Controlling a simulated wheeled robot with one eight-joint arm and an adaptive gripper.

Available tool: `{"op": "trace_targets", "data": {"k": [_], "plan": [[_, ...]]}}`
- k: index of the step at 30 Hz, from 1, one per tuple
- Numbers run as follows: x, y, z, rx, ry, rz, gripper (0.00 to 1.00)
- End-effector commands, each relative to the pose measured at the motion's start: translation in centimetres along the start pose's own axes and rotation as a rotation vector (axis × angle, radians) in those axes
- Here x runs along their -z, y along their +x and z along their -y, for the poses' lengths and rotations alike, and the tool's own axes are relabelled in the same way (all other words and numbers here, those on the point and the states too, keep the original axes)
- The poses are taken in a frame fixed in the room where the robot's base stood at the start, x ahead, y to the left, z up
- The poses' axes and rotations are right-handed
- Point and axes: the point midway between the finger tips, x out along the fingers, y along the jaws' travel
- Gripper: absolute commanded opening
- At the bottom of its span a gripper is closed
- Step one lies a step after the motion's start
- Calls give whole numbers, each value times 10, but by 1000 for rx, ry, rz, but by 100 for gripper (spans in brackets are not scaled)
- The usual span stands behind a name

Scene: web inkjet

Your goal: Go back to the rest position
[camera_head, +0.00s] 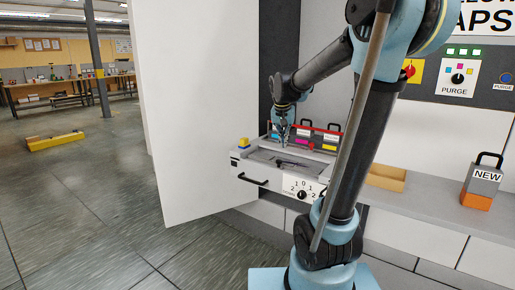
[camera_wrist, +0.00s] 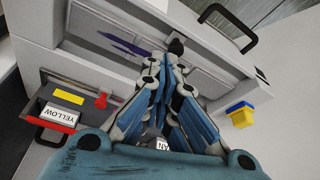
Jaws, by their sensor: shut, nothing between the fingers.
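My gripper (camera_head: 284,142) hangs over the grey printer unit (camera_head: 251,170), near its row of ink cartridges. In the wrist view my gripper (camera_wrist: 166,62) has its fingers together with nothing between them. The cyan (camera_head: 276,136), magenta (camera_head: 302,142) and yellow (camera_head: 329,147) labels line the back of the unit. The wrist view shows a slot marked YELLOW (camera_wrist: 50,113) at left and a dark purple smear (camera_wrist: 127,46) on the unit's top. Whether the fingertips touch the unit cannot be told.
A large white door (camera_head: 190,110) stands open left of the unit. A black handle (camera_head: 248,178) and a knob (camera_head: 302,195) stick out in front. A wooden tray (camera_head: 386,176) and a box marked NEW (camera_head: 482,182) stand on the right ledge. Open floor lies at left.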

Motion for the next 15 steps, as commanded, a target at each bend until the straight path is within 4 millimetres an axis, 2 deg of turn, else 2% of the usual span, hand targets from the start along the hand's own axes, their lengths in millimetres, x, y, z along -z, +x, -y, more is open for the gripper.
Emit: {"op": "trace_targets", "data": {"k": [1,6,15], "plan": [[-15,-1,-12,1,-11,6,0],[-61,-1,-43,11,-65,29,0],[-145,11,-88,32,-162,64,0]]}}
